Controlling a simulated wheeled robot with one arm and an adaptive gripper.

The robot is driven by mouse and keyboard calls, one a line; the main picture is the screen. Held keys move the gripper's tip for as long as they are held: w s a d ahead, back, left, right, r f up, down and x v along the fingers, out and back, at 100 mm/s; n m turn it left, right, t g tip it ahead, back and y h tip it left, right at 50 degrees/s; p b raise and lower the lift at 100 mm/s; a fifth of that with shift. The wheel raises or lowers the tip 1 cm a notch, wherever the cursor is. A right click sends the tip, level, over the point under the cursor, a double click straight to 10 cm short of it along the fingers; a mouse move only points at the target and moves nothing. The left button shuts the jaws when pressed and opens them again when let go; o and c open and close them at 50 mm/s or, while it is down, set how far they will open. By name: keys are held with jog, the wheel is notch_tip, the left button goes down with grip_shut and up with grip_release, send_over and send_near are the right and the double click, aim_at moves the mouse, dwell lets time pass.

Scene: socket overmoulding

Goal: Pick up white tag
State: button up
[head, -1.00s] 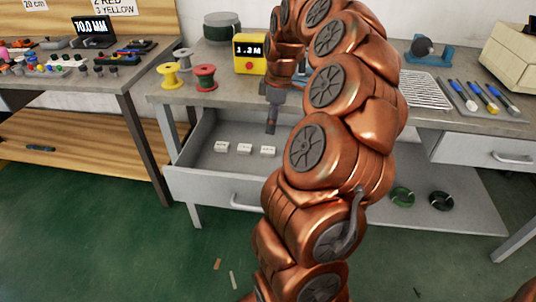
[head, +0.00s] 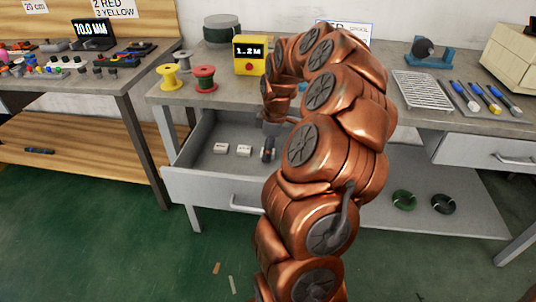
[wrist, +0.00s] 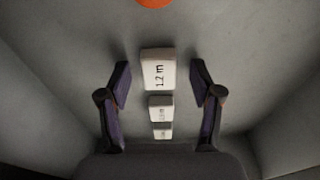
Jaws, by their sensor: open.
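Several small white tags lie in a row in the open grey drawer (head: 195,185). In the wrist view the largest-looking white tag (wrist: 157,72), marked "1.2 m", sits between my gripper's (wrist: 160,78) two open fingers, with a gap on each side. A second tag (wrist: 160,107) and a third (wrist: 161,131) line up below it in that view. In the head view a left tag (head: 221,148) and a middle tag (head: 244,150) show; my gripper (head: 268,154) is low in the drawer and hides the tag at the right.
The yellow display box (head: 249,55) reads 1.2 M. A yellow spool (head: 169,77) and a red spool (head: 205,79) stand on the bench above the drawer. The drawer walls surround the tags. An orange object (wrist: 153,3) shows at the wrist view's top edge.

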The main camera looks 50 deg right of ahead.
jog(key=shift+c, duration=0.3)
jog(key=c, duration=0.9)
jog(key=shift+r, duration=0.1)
notch_tip(320, 180, up, 18)
jog(key=shift+p, duration=1.15)
